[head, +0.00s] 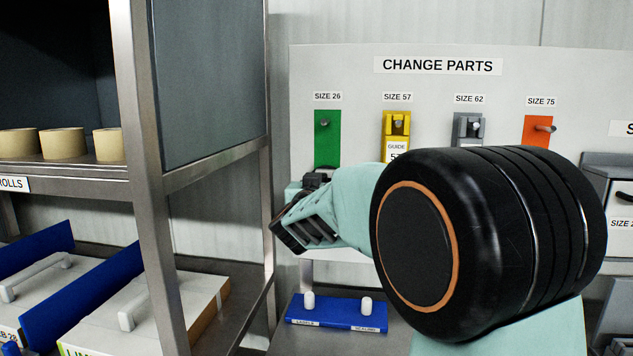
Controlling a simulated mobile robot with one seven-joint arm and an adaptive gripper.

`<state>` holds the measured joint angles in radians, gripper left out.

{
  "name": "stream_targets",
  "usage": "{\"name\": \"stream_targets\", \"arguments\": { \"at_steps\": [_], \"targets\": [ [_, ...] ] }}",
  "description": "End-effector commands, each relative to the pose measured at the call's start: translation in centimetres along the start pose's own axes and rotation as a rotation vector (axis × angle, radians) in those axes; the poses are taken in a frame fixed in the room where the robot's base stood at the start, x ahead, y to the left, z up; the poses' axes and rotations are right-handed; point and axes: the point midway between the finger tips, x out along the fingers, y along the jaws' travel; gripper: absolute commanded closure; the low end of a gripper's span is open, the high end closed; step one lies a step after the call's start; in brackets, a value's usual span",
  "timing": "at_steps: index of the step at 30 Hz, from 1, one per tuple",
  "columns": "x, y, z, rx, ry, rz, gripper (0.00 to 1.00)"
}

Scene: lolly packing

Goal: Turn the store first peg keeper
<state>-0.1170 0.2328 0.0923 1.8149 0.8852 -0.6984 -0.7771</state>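The change parts board (350,65) stands at the back. Its first place, labelled SIZE 26, is a green plate (327,150) with a small peg end (324,124) near the top. I cannot make out a separate keeper on this peg. My gripper (290,236) is in front of the board, below and left of the green plate, pointing down and left. It appears apart from the peg. My arm hides part of the board below the plates, and the view does not show clearly whether the fingers are open or holding anything.
A yellow guide (396,124), a grey part (467,128) and an orange plate (540,130) with a protruding peg are to the right. A metal rack (150,190) stands close on the left. A blue plate (336,316) with two white knobs lies below my gripper.

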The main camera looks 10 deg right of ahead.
Motion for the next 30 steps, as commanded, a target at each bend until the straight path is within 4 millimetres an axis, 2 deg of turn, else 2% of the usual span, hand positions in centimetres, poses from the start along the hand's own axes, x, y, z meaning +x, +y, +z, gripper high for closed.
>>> {"name": "stream_targets", "arguments": {
  "at_steps": [10, 19, 30],
  "targets": [
    [0.40, 0.00, 0.01, 0.000, 0.000, 0.000, 0.68],
    [0.37, -0.01, 0.02, 0.000, 0.000, 0.000, 1.00],
    [0.36, 0.08, 0.09, 0.033, 0.000, 0.000, 1.00]
  ]
}}
